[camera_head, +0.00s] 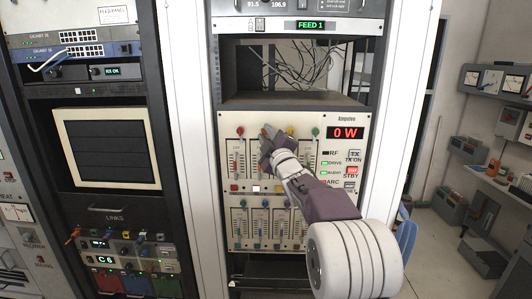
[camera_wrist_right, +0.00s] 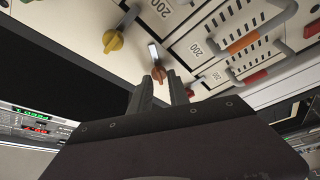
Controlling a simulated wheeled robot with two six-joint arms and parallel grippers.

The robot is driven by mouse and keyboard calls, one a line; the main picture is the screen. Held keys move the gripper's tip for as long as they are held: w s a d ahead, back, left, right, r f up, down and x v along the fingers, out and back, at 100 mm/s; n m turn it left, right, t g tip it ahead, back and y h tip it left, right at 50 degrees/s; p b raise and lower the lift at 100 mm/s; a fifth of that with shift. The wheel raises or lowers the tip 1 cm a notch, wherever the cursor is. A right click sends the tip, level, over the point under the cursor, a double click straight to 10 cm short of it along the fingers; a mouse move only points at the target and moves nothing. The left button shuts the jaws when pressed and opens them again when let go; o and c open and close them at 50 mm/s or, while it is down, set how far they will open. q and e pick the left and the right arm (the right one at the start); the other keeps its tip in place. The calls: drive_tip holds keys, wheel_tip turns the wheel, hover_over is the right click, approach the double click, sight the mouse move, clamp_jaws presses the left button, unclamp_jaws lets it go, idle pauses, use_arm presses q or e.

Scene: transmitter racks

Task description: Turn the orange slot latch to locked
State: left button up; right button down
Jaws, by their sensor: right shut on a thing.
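The orange slot latch (camera_wrist_right: 158,73) is a small orange knob on the cream amplifier panel (camera_head: 225,165). It shows in the right wrist view at the tips of my right gripper's fingers, with a pale tab just above it. My right gripper (camera_wrist_right: 163,82) is shut on the orange latch, one dark finger on each side. In the head view the right gripper (camera_head: 266,138) reaches the upper row of slots and mostly hides the latch. Which way the latch is turned is hard to tell. My left gripper is not in view.
A yellow latch (camera_wrist_right: 113,41) sits beside the orange one, and a green latch (camera_head: 315,132) is at the right of the row. Several slot handles line the panel. A red "0 W" display (camera_head: 345,133) is on the right. An open bay with loose wires (camera_head: 300,65) is above.

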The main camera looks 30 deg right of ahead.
drive_tip(key=m+h+b, duration=0.1)
drive_tip(key=m+b, duration=0.2)
drive_tip(key=b, duration=0.1)
drive_tip(key=f+m+h+b, duration=0.1)
drive_tip(key=m+b, duration=0.3)
drive_tip(key=shift+w+a+f+t+h, duration=0.1)
drive_tip(key=shift+a+f+t+h, duration=0.05)
drive_tip(key=shift+t+h, duration=0.25)
drive_tip(key=shift+m+h+b, duration=0.35)
drive_tip(key=shift+m+h, duration=0.05)
drive_tip(key=shift+m, duration=0.2)
drive_tip(key=shift+m+h, duration=0.6)
drive_tip(key=shift+m, duration=0.6)
drive_tip(key=shift+w+a+m+g+h, duration=0.1)
drive_tip(key=shift+m+g+h, duration=0.4)
drive_tip(key=shift+m, duration=0.8)
drive_tip(key=shift+m+g+h, duration=0.2)
drive_tip(key=shift+m+h, duration=0.6)
drive_tip(key=shift+m, duration=0.8)
drive_tip(key=c, duration=1.3)
unclamp_jaws()
drive_tip(key=shift+r, duration=0.2)
